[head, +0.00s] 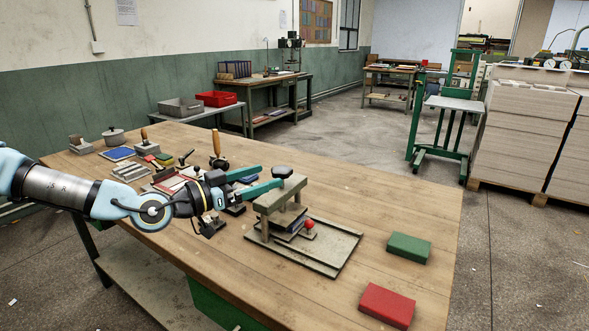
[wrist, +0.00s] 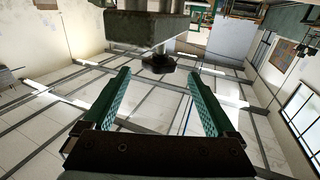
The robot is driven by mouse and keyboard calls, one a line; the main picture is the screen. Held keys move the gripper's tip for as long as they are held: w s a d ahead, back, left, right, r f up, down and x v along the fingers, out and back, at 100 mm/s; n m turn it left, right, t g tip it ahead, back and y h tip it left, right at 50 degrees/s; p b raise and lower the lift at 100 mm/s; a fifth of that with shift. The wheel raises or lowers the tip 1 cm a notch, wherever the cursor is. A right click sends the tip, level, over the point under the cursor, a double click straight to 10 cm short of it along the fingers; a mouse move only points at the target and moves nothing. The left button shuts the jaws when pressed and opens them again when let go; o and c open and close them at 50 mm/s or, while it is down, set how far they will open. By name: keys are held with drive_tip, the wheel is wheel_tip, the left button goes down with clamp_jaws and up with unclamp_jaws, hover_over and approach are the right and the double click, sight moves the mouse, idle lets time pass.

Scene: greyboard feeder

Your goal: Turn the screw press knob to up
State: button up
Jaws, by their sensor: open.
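The screw press (head: 277,196) is a grey-green frame on a flat base plate near the middle of the wooden table. Its dark knob (head: 283,172) sits on top of the crossbeam. My gripper (head: 268,176) reaches in from the left at knob height, its green fingers open. In the wrist view my gripper (wrist: 160,76) is empty, and the dark knob (wrist: 158,63) shows just beyond and between the fingertips, under the inverted press beam (wrist: 140,26). I cannot tell whether a finger touches the knob. The knob's turn setting is not readable.
A red ball handle (head: 310,224) stands at the press base. A green block (head: 408,248) and a red block (head: 387,305) lie to the right. A wooden-handled tool (head: 216,145) and other tools crowd the table's left. The table's right side is mostly clear.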

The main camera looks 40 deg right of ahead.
sight(290, 167)
drive_tip(key=d, duration=0.2)
drive_tip(key=d+p, duration=0.1)
drive_tip(key=d, duration=0.2)
drive_tip(key=s+d, duration=0.1)
drive_tip(key=d, duration=0.1)
drive_tip(key=shift+d+r+p, duration=0.2)
drive_tip(key=shift+d+p, duration=0.1)
drive_tip(key=shift+d, duration=0.05)
drive_tip(key=shift+d+f, duration=0.1)
drive_tip(key=shift+d, duration=0.45)
drive_tip(key=c, duration=1.4)
